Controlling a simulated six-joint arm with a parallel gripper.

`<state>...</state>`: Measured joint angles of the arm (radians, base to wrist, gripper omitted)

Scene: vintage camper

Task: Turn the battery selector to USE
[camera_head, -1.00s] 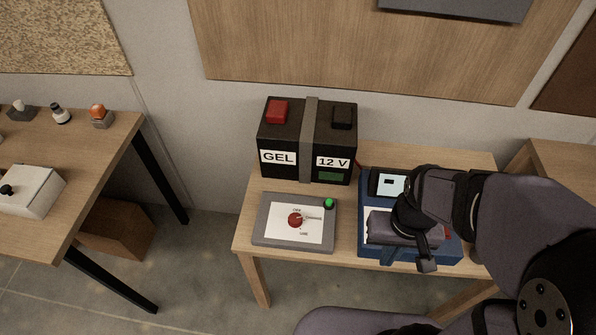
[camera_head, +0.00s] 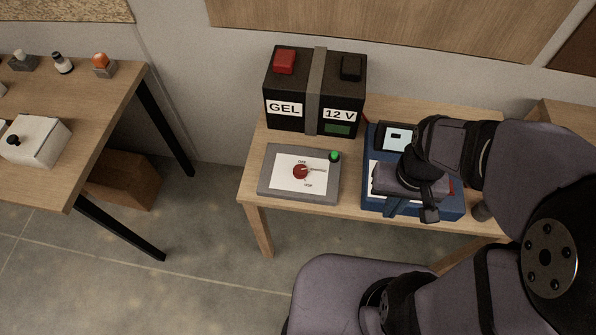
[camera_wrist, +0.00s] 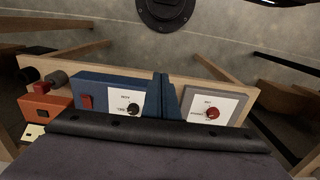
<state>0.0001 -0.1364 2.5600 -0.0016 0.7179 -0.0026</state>
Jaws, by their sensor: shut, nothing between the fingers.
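The battery selector is a red round knob (camera_head: 301,172) on a white plate of a grey panel (camera_head: 270,187), lying on the small wooden table. A pale pointer runs from the knob to the right. "OFF" is printed above it and "USE" below it, to the right. A green light (camera_head: 335,156) sits at the panel's back right corner. In the wrist view the red knob (camera_wrist: 212,113) is right of my gripper's fingers. My gripper (camera_head: 391,209) is shut and empty, over the blue box, right of the grey panel and apart from the knob. The wrist view shows its blue fingers (camera_wrist: 161,84) together.
A black GEL 12 V battery (camera_head: 290,92) stands behind the panel. The blue box (camera_head: 447,207) right of it is partly hidden by my arm; its black knob (camera_wrist: 133,109) shows in the wrist view. A workbench (camera_head: 100,120) stands left across a gap.

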